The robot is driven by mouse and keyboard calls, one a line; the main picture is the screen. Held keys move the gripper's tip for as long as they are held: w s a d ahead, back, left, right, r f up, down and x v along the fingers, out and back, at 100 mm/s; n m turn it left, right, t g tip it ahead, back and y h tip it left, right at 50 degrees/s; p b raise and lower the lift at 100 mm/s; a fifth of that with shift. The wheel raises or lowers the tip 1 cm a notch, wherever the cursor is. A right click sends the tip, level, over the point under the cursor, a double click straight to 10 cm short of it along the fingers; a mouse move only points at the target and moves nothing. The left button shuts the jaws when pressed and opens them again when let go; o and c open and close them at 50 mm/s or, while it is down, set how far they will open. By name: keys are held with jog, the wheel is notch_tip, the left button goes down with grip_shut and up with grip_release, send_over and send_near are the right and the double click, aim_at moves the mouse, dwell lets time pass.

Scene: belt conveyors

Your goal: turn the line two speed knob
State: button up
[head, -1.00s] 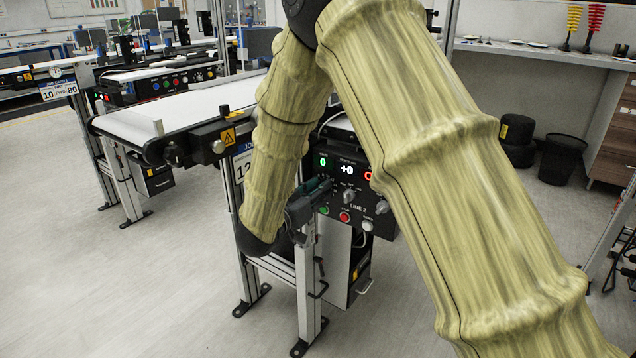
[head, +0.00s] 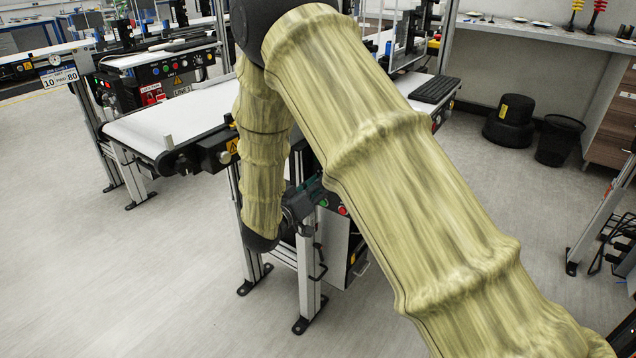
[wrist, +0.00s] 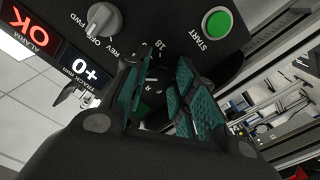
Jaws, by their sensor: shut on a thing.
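The line two speed knob (wrist: 153,86) is a dark dial between my teal fingers in the wrist view, mostly hidden by them. White scale marks and "18" show on the panel beside it. My gripper (wrist: 160,78) is shut on the knob, with one finger on each side. In the head view my gripper (head: 312,188) is at the left edge of the line two panel, most of which my arm hides. In the wrist view the black panel (wrist: 190,45) fills the space around the fingers. The knob's exact setting cannot be read.
A grey FWD/OFF/REV selector (wrist: 103,20) and a green START button (wrist: 217,24) flank the knob. A red "OK" display (wrist: 30,30) and a "+0" display (wrist: 83,69) are at left. The belt conveyor (head: 185,115) stands behind; floor at left is clear.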

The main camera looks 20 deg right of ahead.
jog(key=shift+f, duration=0.1)
dwell(0.3)
jog(key=o, duration=1)
jog(key=shift+o, duration=0.2)
jog(key=v, duration=1.2)
jog(key=shift+d, duration=0.1)
